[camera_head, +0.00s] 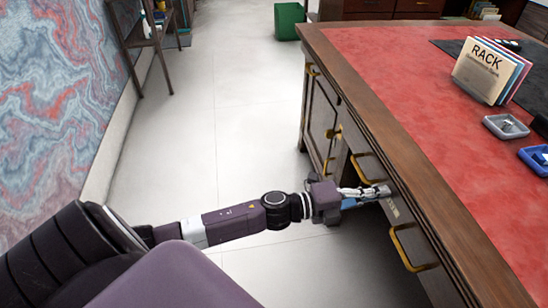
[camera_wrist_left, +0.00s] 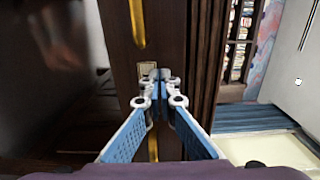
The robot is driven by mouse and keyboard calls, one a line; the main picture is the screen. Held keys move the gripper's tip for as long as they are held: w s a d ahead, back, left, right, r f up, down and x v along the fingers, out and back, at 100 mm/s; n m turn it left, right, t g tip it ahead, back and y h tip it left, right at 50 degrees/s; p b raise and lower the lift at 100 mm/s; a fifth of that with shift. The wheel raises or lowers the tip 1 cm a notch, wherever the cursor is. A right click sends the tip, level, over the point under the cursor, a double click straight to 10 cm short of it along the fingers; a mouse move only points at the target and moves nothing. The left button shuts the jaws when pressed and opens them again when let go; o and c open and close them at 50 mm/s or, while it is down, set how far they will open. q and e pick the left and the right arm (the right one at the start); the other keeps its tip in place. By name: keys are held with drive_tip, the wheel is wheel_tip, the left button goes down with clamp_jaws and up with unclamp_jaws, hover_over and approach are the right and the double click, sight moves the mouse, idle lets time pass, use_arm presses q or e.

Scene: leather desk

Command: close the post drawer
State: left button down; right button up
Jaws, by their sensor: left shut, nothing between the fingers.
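The wooden desk (camera_head: 345,75) has drawer fronts with brass handles along its left side. My left gripper (camera_head: 384,191) is shut and empty, its fingertips at a drawer front beside a small label plate (camera_head: 393,209). In the left wrist view the closed fingertips (camera_wrist_left: 160,76) overlap the dark wooden front next to the label plate (camera_wrist_left: 147,68), whose writing is too small to read. A brass handle (camera_wrist_left: 137,22) is above it there. The fronts look nearly flush with the desk; I cannot tell whether a small gap is left. My right gripper is not in view.
On the red desk top stand a rack of papers (camera_head: 487,70), a grey tray (camera_head: 506,127) and a blue tray (camera_head: 536,160). Another brass handle (camera_head: 408,248) sticks out nearer to me. A green bin (camera_head: 289,21) stands behind. The pale floor (camera_head: 235,110) left of the desk is clear.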

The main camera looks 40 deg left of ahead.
use_arm(q)
drive_tip(key=x, duration=0.5)
drive_tip(key=shift+w, duration=0.1)
drive_tip(key=shift+r, duration=0.1)
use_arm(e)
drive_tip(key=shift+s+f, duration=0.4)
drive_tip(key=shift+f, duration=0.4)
use_arm(q)
drive_tip(key=shift+d+r, duration=0.1)
